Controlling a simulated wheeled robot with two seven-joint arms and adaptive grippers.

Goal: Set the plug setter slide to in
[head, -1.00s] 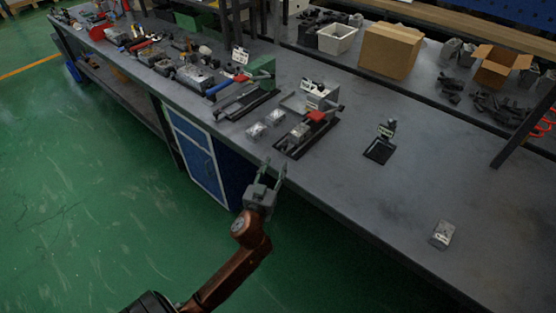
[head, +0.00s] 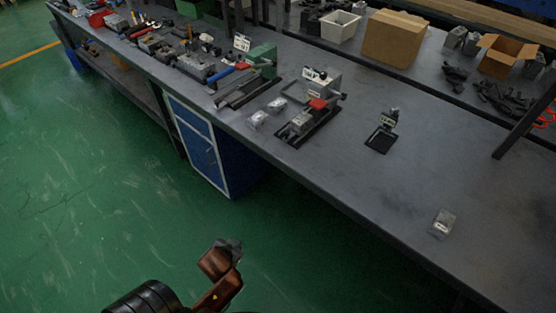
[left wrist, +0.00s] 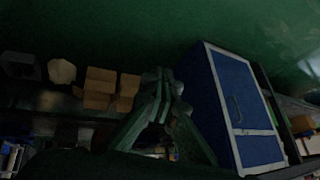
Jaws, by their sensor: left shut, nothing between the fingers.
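Two bench devices with slide-like parts stand on the grey workbench (head: 380,220). One has a grey block and a red part (head: 317,103) on a black base. The other has a green block (head: 263,60) and a blue handle (head: 222,76) on a dark rail. Their labels are too small to read, so I cannot tell which is the plug setter or how its slide stands. My left gripper (head: 229,246) is in front of the bench, over the floor, apart from both devices. Its fingers (left wrist: 160,80) are together and empty in the left wrist view. My right gripper is not seen.
Small clear blocks (head: 258,119) lie beside the devices; another block (head: 442,222) lies far right. A small black stand (head: 381,138) is right of them. A blue cabinet (head: 205,150) is under the bench. Boxes (head: 393,38) stand behind. The bench's right part is mostly clear.

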